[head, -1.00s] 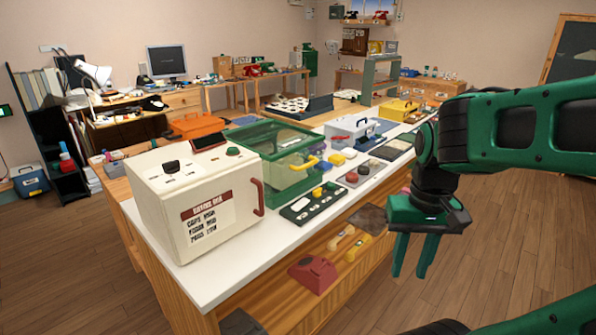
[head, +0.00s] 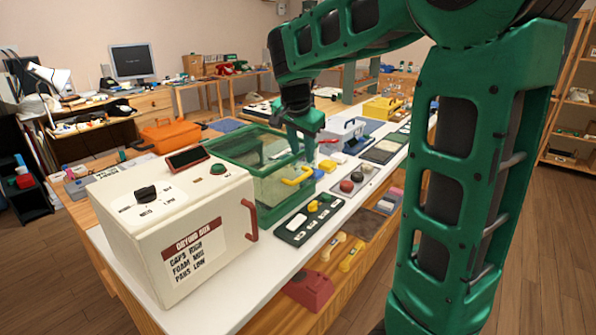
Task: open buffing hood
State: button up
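The buffing hood appears to be the green-framed box with clear panels (head: 240,145) on the white bench, with a yellow handle (head: 298,178) on its front side. It looks closed. My gripper (head: 302,158) is above the handle, at the hood's right upper edge, pointing down. Its two green fingers are apart with nothing seen between them. I cannot tell whether a fingertip touches the hood or the handle.
A cream drying box (head: 165,215) with a red handle stands left of the hood. A black button panel (head: 308,220) lies in front of it. A grey-blue case (head: 343,135) and a yellow box (head: 382,108) stand behind on the bench. My arm covers the right side.

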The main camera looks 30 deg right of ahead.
aim_at(303, 175)
jog(key=x, duration=0.9)
jog(key=shift+w+a+f, duration=0.1)
jog(key=shift+a+f, duration=0.05)
jog(key=shift+a, duration=0.1)
grip_shut()
